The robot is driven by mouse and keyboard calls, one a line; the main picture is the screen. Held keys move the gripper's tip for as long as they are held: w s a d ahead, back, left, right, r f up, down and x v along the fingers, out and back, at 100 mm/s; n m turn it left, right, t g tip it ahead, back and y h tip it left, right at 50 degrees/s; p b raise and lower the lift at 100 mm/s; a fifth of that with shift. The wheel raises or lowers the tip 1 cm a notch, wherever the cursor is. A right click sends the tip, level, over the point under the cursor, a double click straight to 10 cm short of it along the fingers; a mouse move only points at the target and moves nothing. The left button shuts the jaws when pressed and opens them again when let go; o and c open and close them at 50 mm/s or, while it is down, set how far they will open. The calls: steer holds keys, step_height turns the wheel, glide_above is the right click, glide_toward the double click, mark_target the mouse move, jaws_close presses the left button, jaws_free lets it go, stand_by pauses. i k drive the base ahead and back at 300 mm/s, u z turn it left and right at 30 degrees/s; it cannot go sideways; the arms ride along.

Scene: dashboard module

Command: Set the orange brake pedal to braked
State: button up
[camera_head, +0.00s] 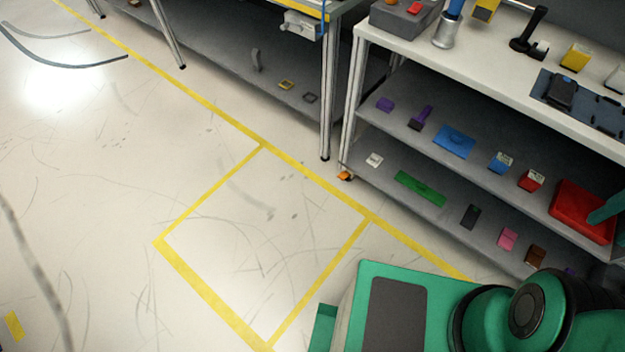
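The orange brake pedal (345,176) is a small orange piece at the foot of the white shelf unit's near left leg, close to the floor. It is too small here to tell its angle or whether it is braked. My gripper is not in view. Only a green and black part of my arm shows at the lower right, well apart from the pedal.
The shelf unit (370,40) holds several small objects on its top and lower shelves. A workbench leg (327,110) stands just left of the pedal. Yellow tape (205,195) marks a square on the floor. The floor (270,215) in front is clear.

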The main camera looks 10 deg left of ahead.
mark_target(342, 174)
steer(key=u, duration=0.55)
steer(key=k, duration=1.3)
steer(key=u, duration=0.45)
steer(key=i, duration=1.7)
steer(key=z, duration=0.65)
